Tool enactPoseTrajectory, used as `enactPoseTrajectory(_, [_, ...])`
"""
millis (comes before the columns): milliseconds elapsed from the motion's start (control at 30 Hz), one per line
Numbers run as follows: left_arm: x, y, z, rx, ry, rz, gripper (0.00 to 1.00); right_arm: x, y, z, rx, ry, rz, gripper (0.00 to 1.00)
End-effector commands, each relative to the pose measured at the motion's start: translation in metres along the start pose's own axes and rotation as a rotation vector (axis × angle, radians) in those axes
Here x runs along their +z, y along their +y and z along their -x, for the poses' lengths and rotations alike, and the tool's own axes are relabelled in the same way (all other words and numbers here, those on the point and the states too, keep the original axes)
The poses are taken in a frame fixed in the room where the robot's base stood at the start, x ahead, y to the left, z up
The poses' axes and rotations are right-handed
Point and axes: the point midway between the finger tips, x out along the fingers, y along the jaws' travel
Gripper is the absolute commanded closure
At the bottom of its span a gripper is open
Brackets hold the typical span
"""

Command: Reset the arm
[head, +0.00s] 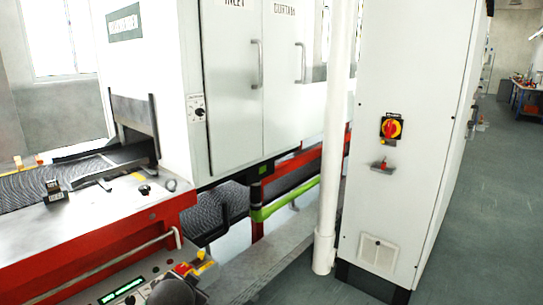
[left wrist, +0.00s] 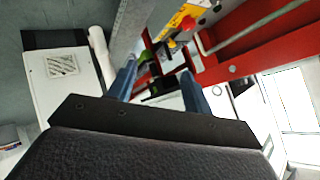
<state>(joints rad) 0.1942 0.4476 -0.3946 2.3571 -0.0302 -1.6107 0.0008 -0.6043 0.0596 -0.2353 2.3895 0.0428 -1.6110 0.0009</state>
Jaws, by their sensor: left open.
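My left gripper (left wrist: 158,72) shows in the left wrist view. Its two blue fingers stand apart, with nothing held between them. Beyond the fingers are the red machine frame (left wrist: 262,32) and a yellow and red control (left wrist: 184,20). In the head view, a dark rounded shape at the bottom edge, in front of the control panel (head: 125,292), looks like part of my left arm. The fingers cannot be made out there. My right gripper is in neither view.
The mesh belt (head: 30,192) runs into the white oven housing (head: 235,80) at left. A white pipe (head: 331,150) and a tall white cabinet (head: 400,150) with a red and yellow switch (head: 391,127) stand at centre right. Grey floor (head: 490,200) is clear at right.

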Motion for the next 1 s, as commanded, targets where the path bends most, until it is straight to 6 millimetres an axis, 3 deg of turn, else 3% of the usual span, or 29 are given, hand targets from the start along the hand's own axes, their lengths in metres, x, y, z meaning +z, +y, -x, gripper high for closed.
enactPoseTrajectory(200, [0.043, 0.056, 0.017, 0.160, -0.062, 0.099, 0.50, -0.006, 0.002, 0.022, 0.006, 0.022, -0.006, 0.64])
enactPoseTrajectory(667, [0.149, 0.147, 0.057, 0.345, -0.262, 0.293, 0.50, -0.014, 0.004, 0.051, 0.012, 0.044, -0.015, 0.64])
enactPoseTrajectory(1000, [0.233, 0.222, 0.103, 0.460, -0.457, 0.387, 0.50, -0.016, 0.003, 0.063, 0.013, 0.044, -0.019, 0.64])
